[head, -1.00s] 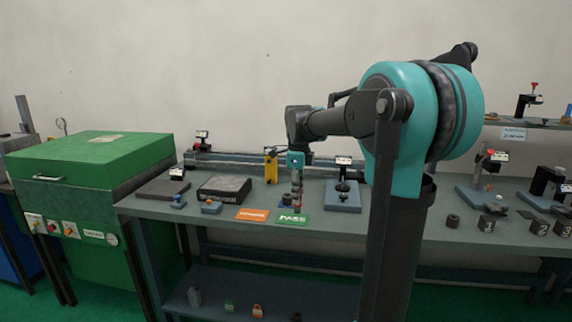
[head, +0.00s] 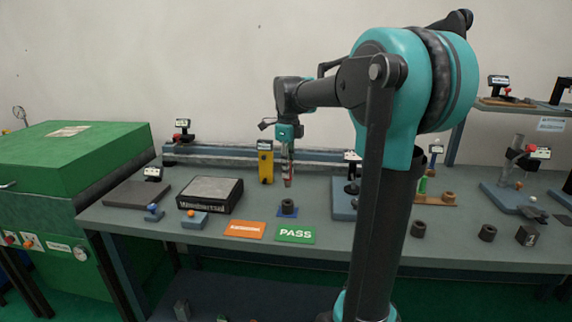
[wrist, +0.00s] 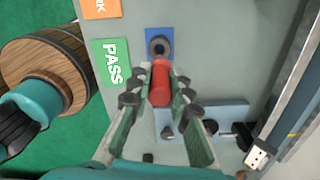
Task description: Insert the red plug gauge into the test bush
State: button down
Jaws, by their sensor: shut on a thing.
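The test bush, a dark ring (head: 288,207), stands on a small blue pad on the bench, its hole facing up. In the wrist view the bush (wrist: 159,47) shows just beyond the plug's tip. The red plug gauge (wrist: 160,88) is held between my gripper's fingers (wrist: 160,96), pointing toward the bush. In the head view my gripper (head: 287,181) hangs upright over the bench, with the plug small and partly hidden between the fingers. The plug appears above and apart from the bush; the exact gap cannot be told.
A green PASS card (head: 295,234) and an orange card (head: 244,230) lie in front of the bush. A yellow block (head: 265,162) stands behind left, a black-sided plate (head: 210,194) at left. A blue-based stand (head: 344,203) is close on the right.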

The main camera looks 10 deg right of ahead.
aim_at(287, 186)
jog(key=shift+f, duration=0.1)
jog(key=shift+f, duration=2.3)
jog(key=shift+f, duration=0.85)
dwell(1.8)
jog(key=shift+r, duration=0.2)
jog(key=shift+r, duration=2.55)
